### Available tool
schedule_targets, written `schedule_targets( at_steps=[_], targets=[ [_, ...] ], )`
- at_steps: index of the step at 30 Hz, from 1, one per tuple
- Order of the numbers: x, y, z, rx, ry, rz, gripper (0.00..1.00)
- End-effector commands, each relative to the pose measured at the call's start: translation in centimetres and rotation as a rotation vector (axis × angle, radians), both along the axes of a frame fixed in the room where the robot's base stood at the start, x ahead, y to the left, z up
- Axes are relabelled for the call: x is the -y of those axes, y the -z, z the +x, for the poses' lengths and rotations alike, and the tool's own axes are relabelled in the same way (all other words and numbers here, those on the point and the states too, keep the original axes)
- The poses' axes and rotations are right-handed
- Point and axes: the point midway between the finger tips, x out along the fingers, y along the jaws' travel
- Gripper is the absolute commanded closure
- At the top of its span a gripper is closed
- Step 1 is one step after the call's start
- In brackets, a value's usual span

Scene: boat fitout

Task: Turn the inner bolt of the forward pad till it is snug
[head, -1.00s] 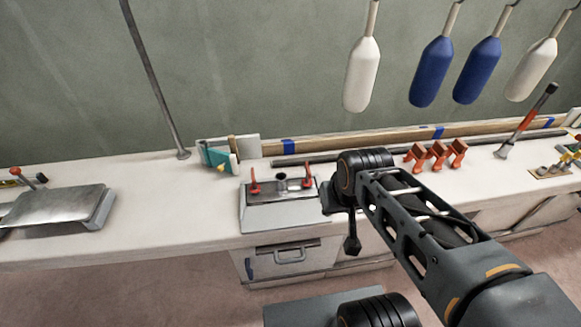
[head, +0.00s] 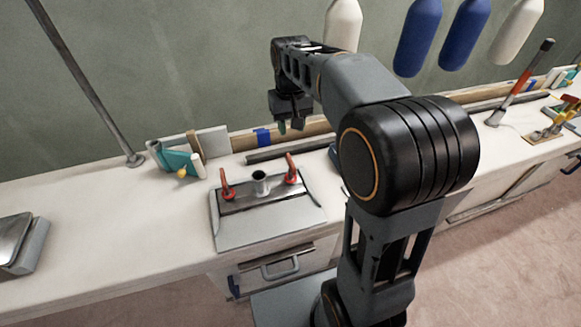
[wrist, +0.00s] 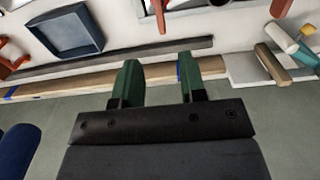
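A grey metal plate (head: 270,225) sits on the white bench, with a red lever (head: 226,184) at its left, another red lever (head: 291,168) at its right and a dark-topped round post (head: 260,182) between them. I cannot tell whether this is the forward pad, and no inner bolt can be singled out. My gripper (head: 290,126) hangs beyond and above the plate, near the long wooden beam (head: 310,126). In the wrist view its green fingers (wrist: 158,70) are apart with nothing between them. Part of a red lever (wrist: 158,14) shows past the fingertips.
A teal item (head: 178,160) and wooden block stand left of the plate, near a slanted pole (head: 85,85). A blue tray (wrist: 65,35) lies on the bench. A dark bar (head: 280,153) lies before the beam. White and blue fenders (head: 418,38) hang behind. Bench left of the plate is mostly clear.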

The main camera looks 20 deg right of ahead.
Motion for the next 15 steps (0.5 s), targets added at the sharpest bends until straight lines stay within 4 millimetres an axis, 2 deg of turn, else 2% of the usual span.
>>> schedule_targets(
  at_steps=[5, 15],
  targets=[
    [0.1, 2.4, 0.6, -0.015, 0.003, 0.000, 0.62],
    [0.2, 8.9, 0.5, -0.015, 0.005, 0.000, 0.62]
  ],
)
